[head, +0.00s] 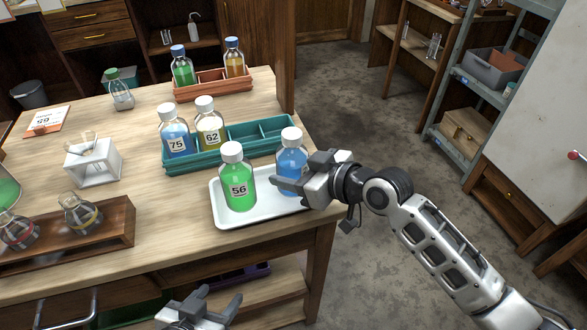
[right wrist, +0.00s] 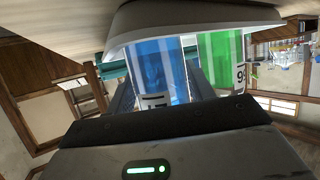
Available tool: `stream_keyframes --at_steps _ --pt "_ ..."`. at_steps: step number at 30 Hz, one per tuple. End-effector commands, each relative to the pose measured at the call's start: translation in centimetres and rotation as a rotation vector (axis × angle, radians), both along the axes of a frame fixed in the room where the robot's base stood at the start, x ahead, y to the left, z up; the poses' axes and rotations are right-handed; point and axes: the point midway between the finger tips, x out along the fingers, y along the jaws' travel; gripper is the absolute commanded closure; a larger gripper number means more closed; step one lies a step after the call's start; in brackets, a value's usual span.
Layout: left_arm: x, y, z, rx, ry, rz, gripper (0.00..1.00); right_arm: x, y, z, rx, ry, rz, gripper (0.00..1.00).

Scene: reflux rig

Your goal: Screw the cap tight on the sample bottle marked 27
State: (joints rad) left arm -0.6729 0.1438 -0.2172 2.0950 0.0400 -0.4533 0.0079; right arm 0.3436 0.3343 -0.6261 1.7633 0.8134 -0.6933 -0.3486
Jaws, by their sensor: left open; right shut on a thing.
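A blue bottle (head: 291,158) with a white cap (head: 291,134) stands upright on the white tray (head: 222,213). Its label is hidden in the head view; in the right wrist view the blue bottle (right wrist: 160,72) shows only part of a label, which I cannot read for sure. My right gripper (head: 294,180) is shut on this bottle's body from the right. A green bottle (head: 238,174) marked 56, with a white cap, stands beside it on the tray. My left gripper (head: 214,301) is open and empty at the bottom, in front of the table edge.
A teal rack (head: 236,146) behind the tray holds bottles 75 (head: 174,132) and 62 (head: 209,125). A terracotta rack (head: 213,91) with two blue-capped bottles stands farther back. A wooden flask holder (head: 110,232) and white stand (head: 93,160) are at left. The table in front of the tray is clear.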

Motion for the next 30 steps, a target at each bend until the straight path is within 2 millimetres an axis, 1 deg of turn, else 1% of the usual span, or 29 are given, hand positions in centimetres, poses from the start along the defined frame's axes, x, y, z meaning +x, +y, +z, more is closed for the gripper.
stream_keyframes --at_steps 1,5,6,7,8,15,18,20,23,30 --pt "0.0 0.0 -0.1 0.0 0.001 0.0 0.45 0.0 0.0 0.2 0.003 -0.003 0.0 1.0" --pt "0.0 0.0 -0.4 -0.001 0.001 0.0 0.45 0.1 0.0 -0.3 0.002 -0.003 -0.001 1.0" --pt "0.0 0.0 -0.2 -0.002 0.002 0.0 0.45 0.0 0.0 -0.3 0.001 -0.001 0.0 0.36" --pt "0.0 0.0 -0.2 -0.002 0.002 0.0 0.45 0.0 0.0 -0.3 0.0 0.0 0.0 0.28" --pt "0.0 0.0 -0.2 -0.002 0.002 -0.001 0.45 0.0 0.0 -0.3 0.0 0.0 0.0 0.25" --pt "0.0 0.0 -0.1 -0.002 -0.002 -0.001 0.45 0.0 0.0 -0.3 0.0 0.0 0.0 0.25" --pt "0.0 0.0 0.4 -0.001 -0.003 -0.001 0.45 0.0 0.0 0.3 0.001 -0.001 0.0 0.25" --pt "0.0 0.0 0.2 0.002 -0.004 -0.002 0.45 -0.4 -0.6 0.3 -0.002 0.0 -0.001 0.25" --pt "0.0 0.0 0.2 0.003 -0.003 -0.002 0.45 -1.3 -1.8 0.9 -0.003 -0.002 -0.001 0.25" --pt "0.0 0.0 0.0 0.004 -0.002 -0.003 0.45 -4.4 -5.7 2.8 -0.005 0.0 -0.001 0.25"
